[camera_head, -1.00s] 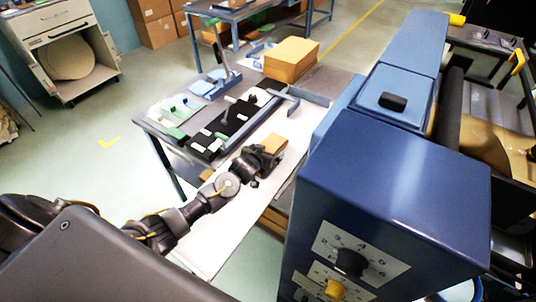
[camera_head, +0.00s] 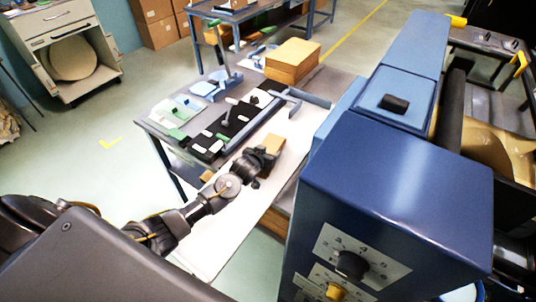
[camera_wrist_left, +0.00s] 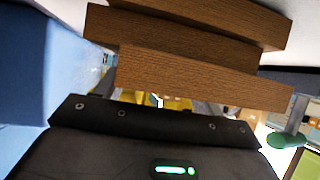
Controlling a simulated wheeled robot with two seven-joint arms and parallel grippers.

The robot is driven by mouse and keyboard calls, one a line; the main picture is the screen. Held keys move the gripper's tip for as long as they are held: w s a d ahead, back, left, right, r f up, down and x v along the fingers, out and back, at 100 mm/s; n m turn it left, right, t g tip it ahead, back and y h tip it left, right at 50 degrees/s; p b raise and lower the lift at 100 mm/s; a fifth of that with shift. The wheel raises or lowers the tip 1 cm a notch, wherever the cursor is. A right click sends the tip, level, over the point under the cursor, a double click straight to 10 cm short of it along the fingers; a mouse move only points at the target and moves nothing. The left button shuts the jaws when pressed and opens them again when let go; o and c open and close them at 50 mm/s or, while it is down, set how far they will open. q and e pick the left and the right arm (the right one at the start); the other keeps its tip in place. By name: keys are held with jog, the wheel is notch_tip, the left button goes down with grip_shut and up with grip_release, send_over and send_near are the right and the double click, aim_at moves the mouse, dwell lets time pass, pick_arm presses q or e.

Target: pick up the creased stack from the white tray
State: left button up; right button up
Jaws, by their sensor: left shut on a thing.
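The creased stack (camera_head: 271,145) is a small brown block at the upper end of the long white tray (camera_head: 215,240). My left gripper (camera_head: 262,161) is at the stack's near side and shut on it. In the left wrist view the brown layers of the stack (camera_wrist_left: 200,75) lie across the picture, in front of the dark gripper body. The fingertips are mostly hidden. I cannot tell whether the stack touches the tray. My right gripper is in neither view.
A large blue machine (camera_head: 400,190) with dials stands close on the right of the tray. A grey table (camera_head: 165,130) to the left holds black, green and blue pieces. A larger brown stack (camera_head: 292,62) sits at its far end.

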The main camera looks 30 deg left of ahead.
pick_arm(q)
jog(key=shift+w+r, duration=0.1)
jog(key=shift+r, duration=0.4)
jog(key=s+r, duration=0.1)
jog(key=r, duration=0.1)
jog(key=s+r, duration=0.3)
jog(key=r, duration=0.2)
jog(key=shift+s+a+r+b, duration=0.1)
jog(key=shift+s+a+b, duration=0.15)
jog(key=shift+a+b, duration=0.15)
jog(key=a+v, duration=0.2)
jog(key=v, duration=0.8)
jog(key=shift+s+b, duration=0.35)
jog(key=shift+b, duration=0.1)
